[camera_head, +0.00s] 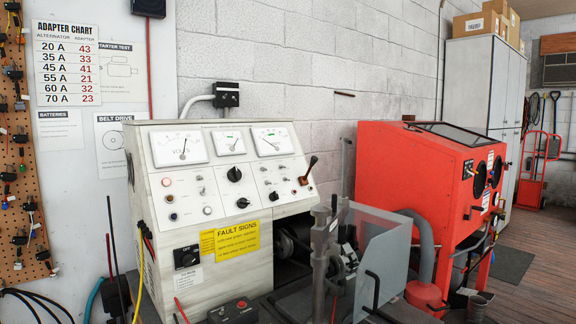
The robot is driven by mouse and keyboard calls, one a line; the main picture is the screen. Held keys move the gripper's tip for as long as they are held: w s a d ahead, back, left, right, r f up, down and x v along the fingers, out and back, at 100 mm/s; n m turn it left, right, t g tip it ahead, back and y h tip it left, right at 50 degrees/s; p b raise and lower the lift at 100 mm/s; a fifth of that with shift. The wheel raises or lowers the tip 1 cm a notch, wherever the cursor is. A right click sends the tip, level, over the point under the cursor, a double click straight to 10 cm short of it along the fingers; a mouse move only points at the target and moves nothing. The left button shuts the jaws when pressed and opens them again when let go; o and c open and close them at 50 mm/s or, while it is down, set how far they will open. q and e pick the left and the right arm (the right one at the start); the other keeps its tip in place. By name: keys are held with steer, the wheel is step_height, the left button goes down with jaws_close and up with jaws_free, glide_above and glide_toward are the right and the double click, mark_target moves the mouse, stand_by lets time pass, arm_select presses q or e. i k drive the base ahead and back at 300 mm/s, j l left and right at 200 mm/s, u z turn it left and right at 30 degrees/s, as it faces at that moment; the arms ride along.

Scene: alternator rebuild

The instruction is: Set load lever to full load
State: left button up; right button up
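A lever (308,171) with a dark brown handle sticks out at the right side of the sloped panel of the white test bench (180,250). It looks like the load lever, but I cannot read any label beside it. Its handle leans up and to the right from its base. Three dial meters sit in a row above: a volts meter (180,149), a middle meter (229,142) and a right meter (271,141). Neither of my grippers is in view, and nothing touches the lever.
A grey upright post (320,262) and a clear guard (384,255) stand before the bench's right side. A red blasting cabinet (395,165) stands to the right. A small box with a red button (233,311) is at the front. The space before the upper panel is clear.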

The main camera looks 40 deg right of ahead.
mark_target(314, 160)
steer(key=z, duration=1.55)
